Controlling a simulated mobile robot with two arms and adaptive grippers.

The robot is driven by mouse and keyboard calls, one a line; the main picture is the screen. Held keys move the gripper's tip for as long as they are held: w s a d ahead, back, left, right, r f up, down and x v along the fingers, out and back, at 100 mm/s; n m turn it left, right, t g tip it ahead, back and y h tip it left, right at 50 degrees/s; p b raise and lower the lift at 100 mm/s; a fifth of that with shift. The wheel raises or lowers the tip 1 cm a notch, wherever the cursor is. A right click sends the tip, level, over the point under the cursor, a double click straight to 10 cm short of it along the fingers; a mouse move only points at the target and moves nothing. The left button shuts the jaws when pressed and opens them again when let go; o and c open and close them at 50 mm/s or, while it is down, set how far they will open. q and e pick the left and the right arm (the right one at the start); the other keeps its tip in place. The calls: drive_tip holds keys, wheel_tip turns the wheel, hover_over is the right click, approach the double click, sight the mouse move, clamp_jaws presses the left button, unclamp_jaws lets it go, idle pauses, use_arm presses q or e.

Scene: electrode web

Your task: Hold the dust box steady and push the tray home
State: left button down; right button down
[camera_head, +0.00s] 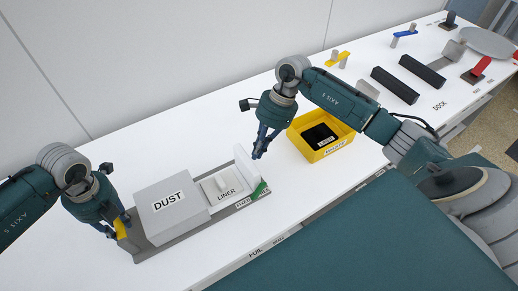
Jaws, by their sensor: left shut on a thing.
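The dust box (161,193) is a grey block marked DUST on a low grey base at the left of the white table. The tray (227,193), pale and marked LINER, lies partly out of the box's right side, with an upright white plate (243,162) and a green corner at its outer end. My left gripper (119,227) is shut on the yellow grip at the box's left end; its fingertips are partly hidden. My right gripper (258,156) points down just beside the plate's right side, its fingers together. I cannot tell if it touches the plate.
Black blocks (395,86), a red-handled part (477,70) and a grey disc (488,42) lie further right. The table behind the dust box is clear.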

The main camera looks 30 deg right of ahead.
use_arm(q)
drive_tip(key=shift+d, duration=0.15)
use_arm(e)
drive_tip(key=a, duration=1.5)
drive_tip(key=shift+w+a, duration=0.1)
drive_tip(key=shift+a, duration=0.3)
use_arm(q)
drive_tip(key=shift+d, duration=0.1)
use_arm(e)
drive_tip(key=shift+a, duration=0.15)
use_arm(q)
drive_tip(key=shift+d, duration=0.1)
drive_tip(key=shift+a, duration=0.25)
use_arm(e)
drive_tip(key=d, duration=0.5)
use_arm(q)
drive_tip(key=shift+a, duration=0.1)
use_arm(e)
drive_tip(key=v, duration=1)
